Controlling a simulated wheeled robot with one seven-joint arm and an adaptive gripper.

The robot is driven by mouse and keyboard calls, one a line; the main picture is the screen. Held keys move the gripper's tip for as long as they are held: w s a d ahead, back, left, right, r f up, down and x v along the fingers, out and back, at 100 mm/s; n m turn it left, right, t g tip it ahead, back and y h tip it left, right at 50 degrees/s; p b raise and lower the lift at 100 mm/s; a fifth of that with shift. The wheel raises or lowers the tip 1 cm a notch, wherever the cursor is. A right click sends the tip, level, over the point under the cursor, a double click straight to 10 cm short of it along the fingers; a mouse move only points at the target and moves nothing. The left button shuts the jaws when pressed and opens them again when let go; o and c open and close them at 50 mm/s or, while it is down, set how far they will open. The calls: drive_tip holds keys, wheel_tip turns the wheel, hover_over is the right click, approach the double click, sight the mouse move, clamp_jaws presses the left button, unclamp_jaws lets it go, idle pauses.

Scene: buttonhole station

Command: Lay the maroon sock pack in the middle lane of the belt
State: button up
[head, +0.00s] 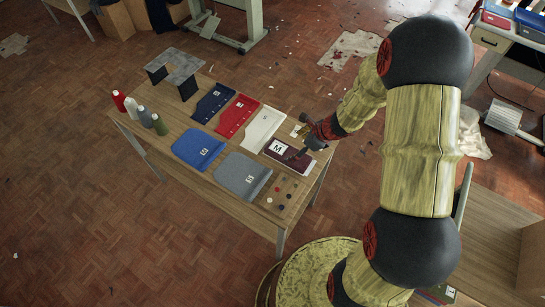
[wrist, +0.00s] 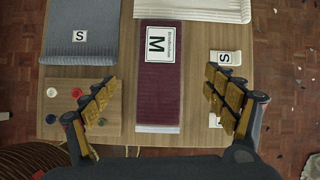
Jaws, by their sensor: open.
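The maroon sock pack (head: 299,165) lies flat on the wooden table (head: 222,224), near its right edge. In the wrist view the pack (wrist: 160,100) runs lengthwise up the picture, with a white label marked M and a pale strip at its near end. My gripper (head: 308,145) hovers at the pack in the head view and partly covers it. In the wrist view my gripper (wrist: 160,77) is open, one finger on each side of the pack, both apart from it, with nothing held. I cannot make out a belt with lanes in either view.
Beside the pack lie a white pack (head: 263,128), a grey pack (head: 242,174) and a button board (wrist: 84,120). Red (head: 237,116) and blue (head: 199,149) packs lie farther left. Several bottles (head: 145,116) and a grey stand (head: 175,65) occupy the far left. Small label cards (wrist: 226,58) lie right of the pack.

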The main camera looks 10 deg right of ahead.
sight(289, 152)
drive_tip(key=shift+d+f+m, duration=0.15)
drive_tip(key=shift+d+m, duration=0.1)
drive_tip(key=shift+m, duration=0.05)
drive_tip(key=shift+f, duration=0.15)
drive_tip(key=b+x, duration=0.1)
drive_tip(key=x, duration=0.2)
drive_tip(key=b+x, duration=0.2)
drive_tip(key=x, duration=0.2)
drive_tip(key=shift+s+f, duration=0.15)
drive_tip(key=shift+f, duration=0.15)
drive_tip(key=shift+c, duration=0.7)
drive_tip(key=c, duration=1.3)
drive_tip(key=shift+r, duration=0.1)
drive_tip(key=shift+c, duration=0.2)
